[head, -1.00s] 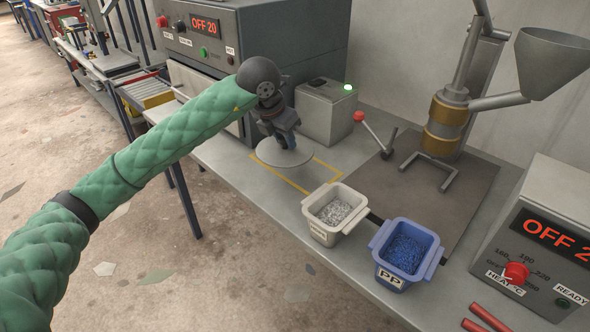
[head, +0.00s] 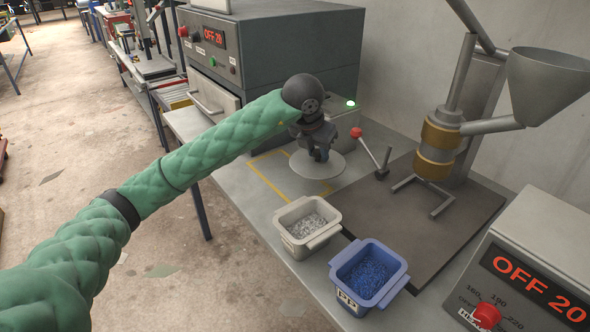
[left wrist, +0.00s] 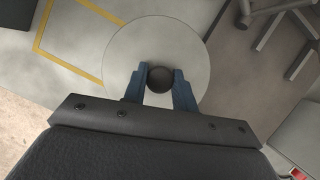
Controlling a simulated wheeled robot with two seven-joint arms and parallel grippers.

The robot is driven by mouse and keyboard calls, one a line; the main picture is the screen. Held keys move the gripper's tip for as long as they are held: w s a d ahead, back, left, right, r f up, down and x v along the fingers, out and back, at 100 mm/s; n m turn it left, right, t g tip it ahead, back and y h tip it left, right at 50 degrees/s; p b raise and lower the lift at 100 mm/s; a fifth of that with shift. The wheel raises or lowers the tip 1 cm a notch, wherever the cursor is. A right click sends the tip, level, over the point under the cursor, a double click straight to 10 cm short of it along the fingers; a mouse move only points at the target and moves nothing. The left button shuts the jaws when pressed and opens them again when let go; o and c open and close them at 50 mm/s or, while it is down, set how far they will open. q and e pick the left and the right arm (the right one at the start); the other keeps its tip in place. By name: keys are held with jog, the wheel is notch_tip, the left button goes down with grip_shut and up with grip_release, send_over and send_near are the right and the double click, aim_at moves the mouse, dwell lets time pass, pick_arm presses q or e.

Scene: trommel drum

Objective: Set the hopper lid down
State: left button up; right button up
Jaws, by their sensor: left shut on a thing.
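The hopper lid (head: 303,167) is a flat, pale grey disc with a dark round knob. My left gripper (head: 318,156) points down over it. In the left wrist view my blue fingers (left wrist: 158,85) are shut on the knob at the middle of the lid (left wrist: 150,40). The lid is level, low over the bench at the right end of a yellow outlined area (head: 262,178), partly overlapping it. I cannot tell whether it touches the bench. The open grey hopper (head: 545,90) stands at the right on its machine. My right gripper is not in view.
A white bin (head: 292,240) of pale pellets and a blue bin (head: 343,283) of blue pellets stand in front. A red-knobbed lever (head: 372,148) is close to the lid's right. A grey control box (head: 530,235) stands at right. Most of the yellow outline is clear.

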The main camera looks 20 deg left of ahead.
pick_arm(q)
jog(key=w+a+f, duration=0.1)
jog(key=a, duration=0.1)
jog(key=w+a+f+p, duration=0.1)
jog(key=a+f, duration=0.1)
jog(key=a, duration=0.1)
jog(key=w+a+f, duration=0.1)
jog(key=a+f, duration=0.1)
jog(key=shift+a, duration=0.3)
notch_tip(320, 180, down, 3)
jog(key=shift+f+p, duration=0.1)
jog(key=shift+p, duration=0.45)
jog(key=shift+f, duration=0.45)
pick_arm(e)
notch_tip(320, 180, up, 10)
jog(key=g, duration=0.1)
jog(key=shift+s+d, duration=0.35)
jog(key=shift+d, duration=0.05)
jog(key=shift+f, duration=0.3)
pick_arm(q)
jog(key=o, duration=1.1)
jog(key=shift+c, duration=0.2)
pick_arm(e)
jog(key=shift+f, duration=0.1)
